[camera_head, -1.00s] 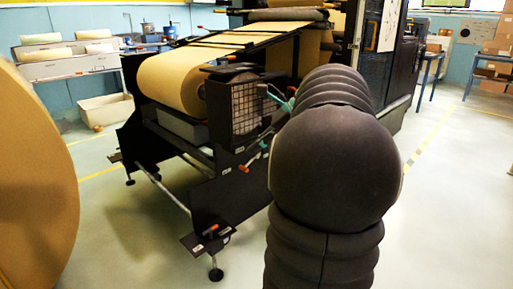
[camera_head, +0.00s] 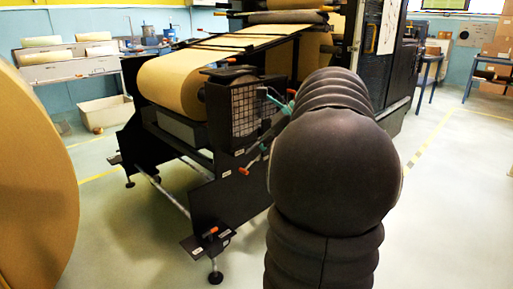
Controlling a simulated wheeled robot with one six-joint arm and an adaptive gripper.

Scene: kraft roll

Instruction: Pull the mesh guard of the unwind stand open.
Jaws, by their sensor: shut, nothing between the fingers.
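The mesh guard (camera_head: 245,108) is a dark-framed panel with a pale wire grid on the near end of the black unwind stand (camera_head: 216,207). It stands upright beside the end of the kraft roll (camera_head: 173,86). My gripper (camera_head: 272,99), with teal fingers, is shut and empty just right of the guard. Whether it touches the guard's frame cannot be told. My dark, ribbed arm hides the rest of the gripper and the area behind it. How far the guard stands open is unclear at this size.
A large kraft roll (camera_head: 35,185) stands close at the left edge. A foot of the stand (camera_head: 215,277) juts out in front on the floor. A bin (camera_head: 106,111) and a bench are at the back left. Floor right of my arm is clear.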

